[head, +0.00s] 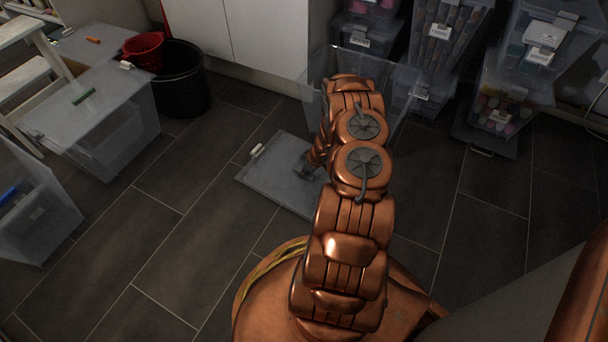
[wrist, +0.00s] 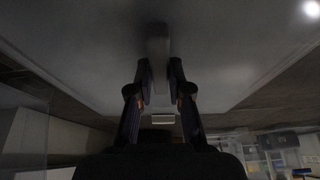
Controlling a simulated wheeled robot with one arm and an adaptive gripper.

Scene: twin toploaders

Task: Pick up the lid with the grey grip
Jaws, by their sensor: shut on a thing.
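The lid (head: 268,182) is a flat, pale grey, translucent panel seen left of my arm, over the dark floor tiles. A small white piece (head: 257,151) sits at its left edge. My gripper (head: 303,170) is at the lid's right part, partly hidden by my arm. In the wrist view the lid (wrist: 80,45) fills the upper part, and my gripper's fingers (wrist: 159,82) are shut on its grey grip (wrist: 158,48) from both sides. I cannot tell whether the lid touches the floor.
A clear bin (head: 128,130) with a green-gripped lid (head: 84,96) stands at left. A black bucket (head: 184,85) and red basket (head: 144,50) stand behind it. Stacked clear boxes (head: 490,90) stand at back right.

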